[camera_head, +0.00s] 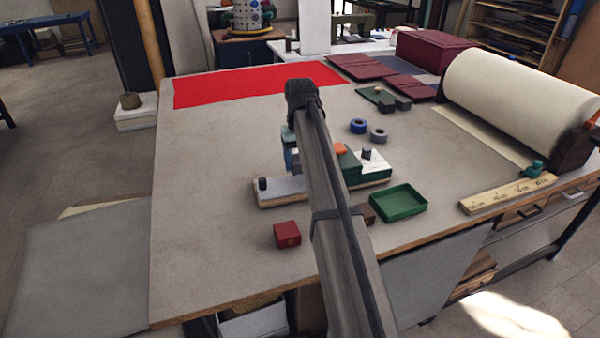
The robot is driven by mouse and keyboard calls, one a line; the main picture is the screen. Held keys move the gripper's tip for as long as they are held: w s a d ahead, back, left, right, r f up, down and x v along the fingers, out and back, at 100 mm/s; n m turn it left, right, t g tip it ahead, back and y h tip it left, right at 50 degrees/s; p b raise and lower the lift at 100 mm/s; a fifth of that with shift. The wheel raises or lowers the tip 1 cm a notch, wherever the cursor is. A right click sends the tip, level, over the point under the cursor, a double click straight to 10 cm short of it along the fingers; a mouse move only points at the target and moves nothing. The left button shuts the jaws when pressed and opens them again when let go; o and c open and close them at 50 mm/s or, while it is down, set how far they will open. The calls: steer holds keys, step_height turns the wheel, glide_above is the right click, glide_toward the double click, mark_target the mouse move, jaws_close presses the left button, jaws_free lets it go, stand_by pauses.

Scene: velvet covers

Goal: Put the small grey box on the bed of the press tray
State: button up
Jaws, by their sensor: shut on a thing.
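The press tray (283,187) is a long low board on the table, with a bare grey bed at its left end and a dark knob (263,184) there. Its middle is hidden behind my arm. A green block (350,165) and a white piece with a dark knob (367,154) show at its right part. My gripper (290,140) is mostly hidden behind my arm, above or beside the tray's middle; only blue-grey parts show at the arm's left edge. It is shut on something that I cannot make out. I cannot clearly identify the small grey box.
A red box (287,234) and an open green tray (398,202) stand near the front edge. A wooden ruler block (508,193) and a big cream roll (520,100) are at the right. Blue and grey rings (368,130) lie behind. The table's left side is clear.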

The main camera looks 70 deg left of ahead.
mark_target(300, 181)
steer(key=shift+f, duration=2.25)
steer(key=shift+f, duration=0.1)
steer(key=o, duration=1.1)
steer(key=shift+c, duration=0.2)
step_height(300, 181, up, 12)
steer(key=shift+r, duration=0.15)
